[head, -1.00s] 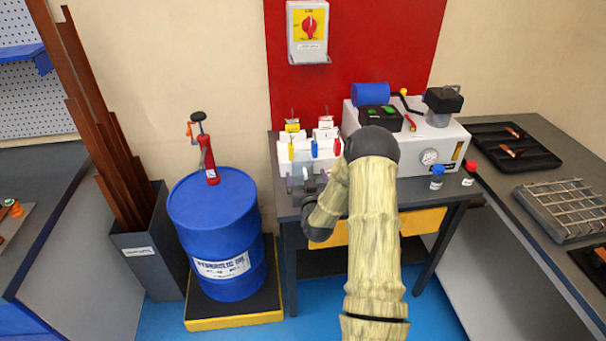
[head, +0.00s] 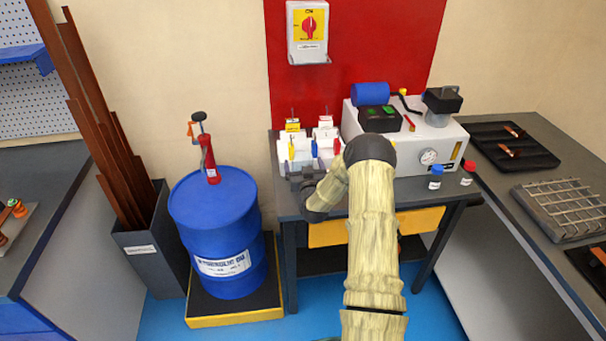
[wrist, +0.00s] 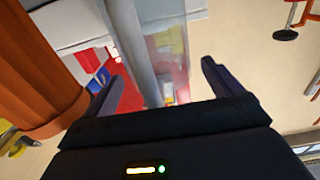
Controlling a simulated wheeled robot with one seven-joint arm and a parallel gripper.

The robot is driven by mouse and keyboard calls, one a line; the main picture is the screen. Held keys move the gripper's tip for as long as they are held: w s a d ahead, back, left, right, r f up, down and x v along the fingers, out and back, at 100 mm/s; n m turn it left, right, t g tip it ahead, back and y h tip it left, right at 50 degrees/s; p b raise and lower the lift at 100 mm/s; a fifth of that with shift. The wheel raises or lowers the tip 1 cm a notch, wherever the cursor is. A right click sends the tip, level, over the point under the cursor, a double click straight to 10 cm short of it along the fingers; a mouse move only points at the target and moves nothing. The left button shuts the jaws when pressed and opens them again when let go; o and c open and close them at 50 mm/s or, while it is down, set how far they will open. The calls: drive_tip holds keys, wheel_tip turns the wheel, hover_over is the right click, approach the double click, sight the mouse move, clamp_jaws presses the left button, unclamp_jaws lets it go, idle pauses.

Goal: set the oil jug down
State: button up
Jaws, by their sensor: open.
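In the head view my gripper (head: 303,180) is at the front left of the dark bench (head: 345,207), in front of the white blocks with red, blue and yellow parts; my forearm hides part of this area. In the wrist view my gripper (wrist: 162,72) is open, with its two dark fingers apart. A clear-walled thing (wrist: 177,45) with a grey upright bar (wrist: 146,50) shows between and beyond the fingers; it may be the oil jug, but I cannot tell for sure. I cannot make out the jug in the head view.
A blue drum (head: 215,225) with a red hand pump (head: 209,160) stands left of the bench. A white machine (head: 415,150) is at the back right, with two small bottles (head: 436,177) in front. A red isolator switch (head: 308,28) is on the wall above.

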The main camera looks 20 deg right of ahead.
idle(0.5)
drive_tip(key=c, duration=1.5)
drive_tip(key=shift+r+b, duration=0.6)
drive_tip(key=shift+r, duration=4.4)
